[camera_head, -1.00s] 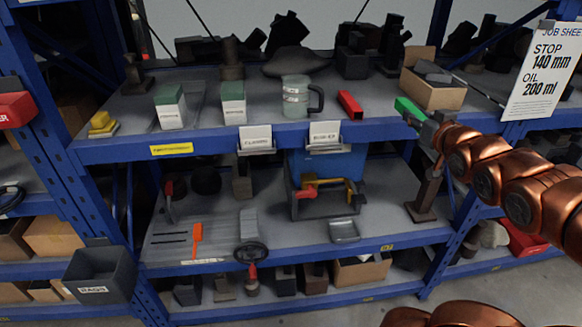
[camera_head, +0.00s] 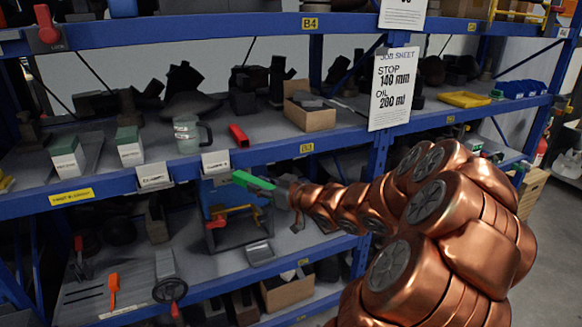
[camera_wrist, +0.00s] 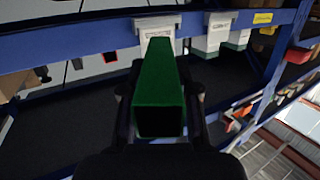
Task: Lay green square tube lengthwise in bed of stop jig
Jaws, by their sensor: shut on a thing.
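My gripper (camera_head: 281,193) is shut on the green square tube (camera_head: 253,182). The tube sticks out of the jaws to the left in the head view, in front of the blue shelf edge, apart from the shelf. In the wrist view the tube (camera_wrist: 160,85) runs away from the camera between the two dark fingers, its open square end toward me. I cannot tell for certain which thing is the stop jig. A fixture with a yellow-orange handle (camera_head: 232,211) stands on the lower shelf below the tube, partly hidden by it.
A small grey tray (camera_head: 260,252), an orange tool (camera_head: 113,291) and a handwheel (camera_head: 171,290) are on the lower shelf. The job sheet (camera_head: 393,88) hangs at the upright.

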